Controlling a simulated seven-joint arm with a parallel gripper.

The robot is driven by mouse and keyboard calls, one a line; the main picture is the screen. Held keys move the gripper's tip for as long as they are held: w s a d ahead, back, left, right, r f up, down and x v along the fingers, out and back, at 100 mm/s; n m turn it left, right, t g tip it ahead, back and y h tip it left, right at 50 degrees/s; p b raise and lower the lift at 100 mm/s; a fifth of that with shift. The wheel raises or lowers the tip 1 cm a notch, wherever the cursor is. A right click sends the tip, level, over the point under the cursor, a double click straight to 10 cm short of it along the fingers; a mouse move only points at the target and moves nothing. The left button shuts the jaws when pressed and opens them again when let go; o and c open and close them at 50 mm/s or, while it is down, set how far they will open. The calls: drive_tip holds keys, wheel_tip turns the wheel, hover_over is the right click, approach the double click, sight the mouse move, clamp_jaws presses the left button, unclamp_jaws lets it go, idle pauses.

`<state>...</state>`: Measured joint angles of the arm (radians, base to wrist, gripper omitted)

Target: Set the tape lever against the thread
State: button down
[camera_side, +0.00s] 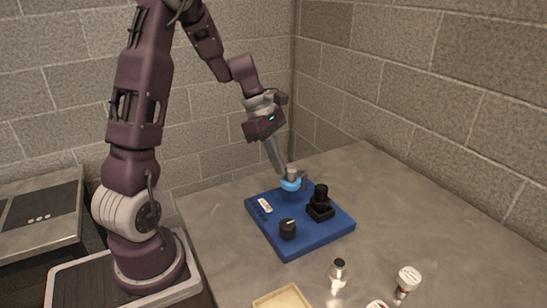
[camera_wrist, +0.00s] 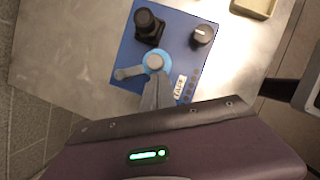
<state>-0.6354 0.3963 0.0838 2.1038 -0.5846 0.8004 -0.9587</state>
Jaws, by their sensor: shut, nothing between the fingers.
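The blue board (camera_side: 330,238) lies on the table and also shows in the wrist view (camera_wrist: 190,28). At its far edge is a light-blue round base (camera_side: 290,186) with a grey round cap (camera_side: 292,173). In the wrist view a grey lever arm (camera_wrist: 128,72) sticks out to the left from the light-blue base (camera_wrist: 167,60); I take it for the tape lever. My gripper (camera_side: 282,170) is shut and empty, tilted down, its tips right beside the cap and base. The wrist view shows the fingers (camera_wrist: 157,80) close against the base; contact is unclear. I cannot make out a thread.
Small bottles (camera_side: 338,275) (camera_side: 408,280) and a beige tray (camera_side: 283,299) stand at the front. The table right of the board is clear.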

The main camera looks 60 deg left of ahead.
sight(292, 171)
drive_tip(key=n, duration=0.1)
drive_tip(key=d, duration=0.1)
drive_tip(key=d+n, duration=0.1)
drive_tip(key=shift+w+n+t+y, duration=0.25)
drive_tip(key=shift+n+t+y, duration=0.05)
drive_tip(key=shift+t, duration=0.1)
drive_tip(key=shift+w+d+n+t+y, duration=0.35)
drive_tip(key=shift+d+n, duration=0.35)
drive_tip(key=shift+n, duration=0.3)
drive_tip(key=shift+w+d, duration=0.35)
drive_tip(key=shift+d, duration=0.05)
drive_tip(key=shift+w+d, duration=0.1)
drive_tip(key=shift+d, duration=0.05)
drive_tip(key=s, duration=0.1)
drive_tip(key=s+a, duration=0.1)
drive_tip(key=s+a+r, duration=0.1)
drive_tip(key=s, duration=0.1)
drive_tip(key=shift+a, duration=0.25)
drive_tip(key=v, duration=0.9)
drive_tip(key=shift+d, duration=0.15)
